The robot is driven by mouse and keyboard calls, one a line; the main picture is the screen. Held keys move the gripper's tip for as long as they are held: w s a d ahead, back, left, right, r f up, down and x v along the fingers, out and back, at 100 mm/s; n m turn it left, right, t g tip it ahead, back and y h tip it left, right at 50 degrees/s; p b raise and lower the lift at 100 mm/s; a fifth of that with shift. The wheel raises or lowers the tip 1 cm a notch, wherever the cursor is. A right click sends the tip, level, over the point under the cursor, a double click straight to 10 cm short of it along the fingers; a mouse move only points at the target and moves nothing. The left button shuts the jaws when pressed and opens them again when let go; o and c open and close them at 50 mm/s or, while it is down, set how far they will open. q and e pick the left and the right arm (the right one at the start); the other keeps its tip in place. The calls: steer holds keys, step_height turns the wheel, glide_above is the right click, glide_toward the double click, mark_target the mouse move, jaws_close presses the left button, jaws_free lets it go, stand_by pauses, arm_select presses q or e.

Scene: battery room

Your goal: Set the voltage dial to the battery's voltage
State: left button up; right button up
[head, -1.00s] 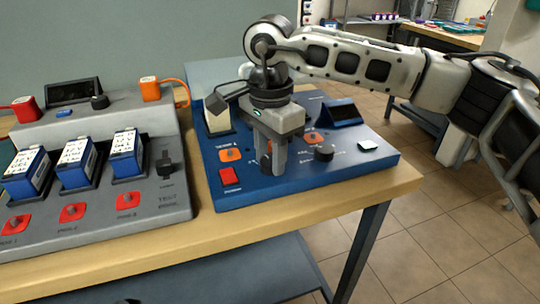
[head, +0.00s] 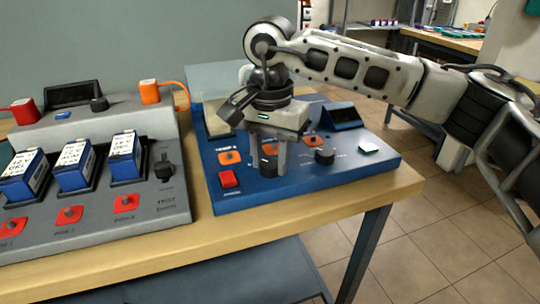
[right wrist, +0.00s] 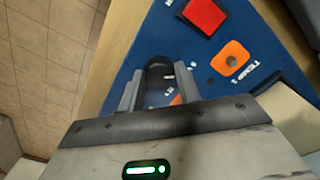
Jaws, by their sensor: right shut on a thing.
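My right gripper (head: 269,160) reaches down over the blue panel (head: 330,180), its two fingers on either side of a black knob (head: 268,168). In the right wrist view the dark knob (right wrist: 158,74) sits between the fingertips (right wrist: 160,92), and the gripper is shut on it. Its pointer and scale are mostly hidden, so I cannot read its setting. A second black knob (head: 324,156) stands free to the right, its marks too small to read. Blue-and-white batteries (head: 73,164) stand in the grey panel at left; their print is unreadable. My left gripper is out of view.
The blue panel also has a red switch (head: 228,179), orange sockets (head: 229,158), a dark tilted display (head: 341,115) and a pale button (head: 369,148). The grey panel (head: 185,205) stands close on the left. The wooden table's front edge (head: 250,222) is clear.

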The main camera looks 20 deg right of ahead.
mark_target(270, 163)
steer(key=o, duration=1)
steer(key=shift+c, duration=0.2)
steer(key=shift+r, duration=0.1)
arm_select(q)
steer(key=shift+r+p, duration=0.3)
steer(key=shift+p, duration=0.6)
arm_select(e)
step_height(270, 163, up, 16)
steer(key=shift+s, duration=0.1)
